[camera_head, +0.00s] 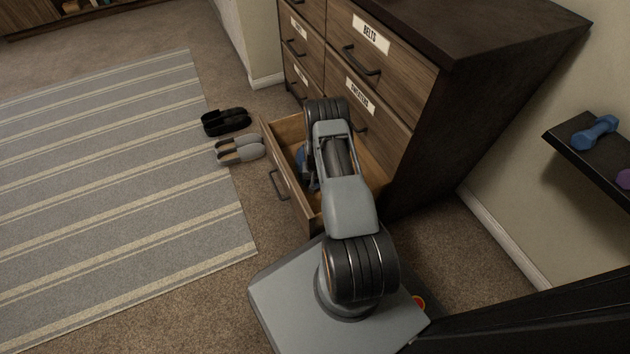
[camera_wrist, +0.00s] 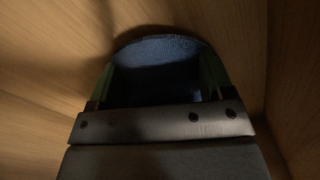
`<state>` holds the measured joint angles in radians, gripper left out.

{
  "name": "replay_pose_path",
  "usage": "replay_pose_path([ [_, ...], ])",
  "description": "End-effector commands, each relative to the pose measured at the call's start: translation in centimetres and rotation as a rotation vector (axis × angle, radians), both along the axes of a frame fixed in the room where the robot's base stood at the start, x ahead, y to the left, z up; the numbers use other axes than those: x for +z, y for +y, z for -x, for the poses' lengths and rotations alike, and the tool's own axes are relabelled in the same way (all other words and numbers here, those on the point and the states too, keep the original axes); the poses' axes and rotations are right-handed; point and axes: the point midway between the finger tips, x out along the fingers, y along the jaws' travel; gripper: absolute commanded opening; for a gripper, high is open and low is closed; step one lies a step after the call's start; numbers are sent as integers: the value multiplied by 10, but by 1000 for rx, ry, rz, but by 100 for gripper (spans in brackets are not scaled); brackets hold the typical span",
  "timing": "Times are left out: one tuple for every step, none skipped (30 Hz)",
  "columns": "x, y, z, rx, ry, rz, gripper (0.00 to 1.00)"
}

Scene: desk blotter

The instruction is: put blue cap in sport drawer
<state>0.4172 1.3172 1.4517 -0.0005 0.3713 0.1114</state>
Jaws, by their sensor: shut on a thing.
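The blue cap (camera_wrist: 165,50) is in my gripper (camera_wrist: 158,95), inside the open drawer in the wrist view. The wooden walls and floor of the drawer surround it there. In the head view a small part of the blue cap (camera_head: 300,155) shows beside my arm, within the open bottom drawer (camera_head: 275,165). My gripper is mostly hidden behind my arm in that view. The drawer's label is not visible, so I cannot tell whether it reads sport. I cannot tell whether the cap touches the drawer floor.
The dresser (camera_head: 470,110) has closed drawers above, with labels such as BELTS (camera_head: 370,33). Black slippers (camera_head: 226,121) and grey slippers (camera_head: 239,150) lie left of the open drawer, by a striped rug (camera_head: 110,190). A shelf at right holds a blue dumbbell (camera_head: 594,131).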

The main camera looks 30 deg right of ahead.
Motion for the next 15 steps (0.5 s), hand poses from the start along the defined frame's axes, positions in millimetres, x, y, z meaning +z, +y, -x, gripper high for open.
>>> replay_pose_path([
  [0,0,0,0,0,0,49],
  [0,0,0,0,0,0,49],
  [-1,0,0,0,0,0,49],
  [-2,0,0,0,0,0,49],
  [-3,0,0,0,0,0,49],
  [-4,0,0,0,1,-1,75],
  [-3,0,0,0,1,-1,78],
  [-2,0,0,0,1,-1,81],
  [-2,0,0,0,1,-1,85],
  [-2,0,0,0,1,-1,87],
  [-2,0,0,0,1,-1,90],
  [-2,0,0,0,1,-1,94],
  [-2,0,0,0,1,-1,97],
  [-2,0,0,0,1,-1,100],
  [-2,0,0,0,1,-1,100],
])
